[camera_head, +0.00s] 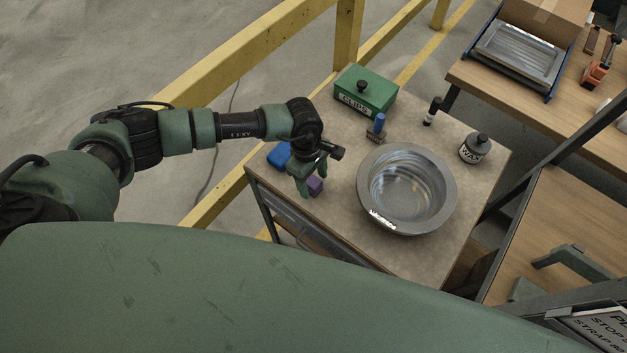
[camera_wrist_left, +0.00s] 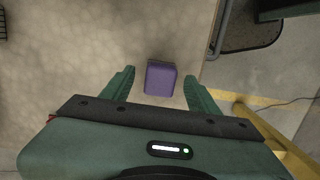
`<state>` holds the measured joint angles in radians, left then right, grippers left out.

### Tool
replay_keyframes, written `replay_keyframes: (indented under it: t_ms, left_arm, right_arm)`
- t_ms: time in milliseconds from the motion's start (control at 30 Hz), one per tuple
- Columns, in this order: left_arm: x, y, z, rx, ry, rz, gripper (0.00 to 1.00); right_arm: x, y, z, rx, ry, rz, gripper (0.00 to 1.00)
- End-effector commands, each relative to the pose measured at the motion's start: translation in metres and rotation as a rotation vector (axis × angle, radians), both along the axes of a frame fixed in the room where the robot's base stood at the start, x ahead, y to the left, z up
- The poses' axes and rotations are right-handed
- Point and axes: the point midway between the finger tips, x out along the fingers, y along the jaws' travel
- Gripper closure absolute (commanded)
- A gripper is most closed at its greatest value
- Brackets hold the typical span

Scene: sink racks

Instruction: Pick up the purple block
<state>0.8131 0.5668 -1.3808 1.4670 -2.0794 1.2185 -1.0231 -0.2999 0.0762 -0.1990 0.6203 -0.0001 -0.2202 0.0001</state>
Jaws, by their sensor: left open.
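The purple block (camera_head: 315,186) sits on the small table (camera_head: 330,222) near its left edge, beside my left gripper (camera_head: 307,186). In the left wrist view the purple block (camera_wrist_left: 161,78) lies just ahead of and between the two green fingertips of my left gripper (camera_wrist_left: 159,80). The gripper is open, with a gap between each finger and the block. In the head view the gripper partly hides the block. My right gripper is in neither view.
A grey metal bowl (camera_head: 408,189) stands right of the block. A blue object (camera_head: 279,155) lies behind the gripper. A green clips box (camera_head: 366,91), a blue-topped stamp (camera_head: 378,127), a black marker (camera_head: 432,111) and a wax bottle (camera_head: 475,148) stand further back. A yellow rail (camera_head: 235,72) runs along the left.

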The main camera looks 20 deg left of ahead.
Motion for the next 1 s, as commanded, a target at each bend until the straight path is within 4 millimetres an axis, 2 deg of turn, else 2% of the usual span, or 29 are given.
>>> replay_keyframes:
  t_ms: [133, 333, 367, 500, 567, 867, 1000]
  left_arm:
    - [-0.001, -0.002, -0.011, -0.001, 0.001, 0.0, 0.4]
    - [-0.001, -0.001, -0.012, 0.0, 0.0, -0.001, 0.4]
    - [-0.001, -0.001, -0.012, -0.001, 0.0, -0.001, 0.46]
    - [-0.001, -0.001, -0.012, -0.001, 0.0, 0.0, 0.84]
    - [-0.001, -0.001, -0.012, -0.001, 0.0, 0.0, 1.0]
    - [0.0, -0.002, -0.01, -0.001, -0.001, 0.0, 1.0]
    - [0.0, -0.001, -0.001, -0.001, -0.001, 0.0, 1.0]
  right_arm:
    - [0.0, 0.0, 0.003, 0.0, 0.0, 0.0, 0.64]
    - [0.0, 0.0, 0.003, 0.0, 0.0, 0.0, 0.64]
    - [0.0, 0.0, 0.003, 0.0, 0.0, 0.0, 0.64]
    - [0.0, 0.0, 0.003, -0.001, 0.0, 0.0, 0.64]
    - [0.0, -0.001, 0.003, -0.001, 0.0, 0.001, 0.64]
    - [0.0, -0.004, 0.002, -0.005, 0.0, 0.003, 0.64]
    - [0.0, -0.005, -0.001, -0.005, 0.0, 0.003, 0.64]
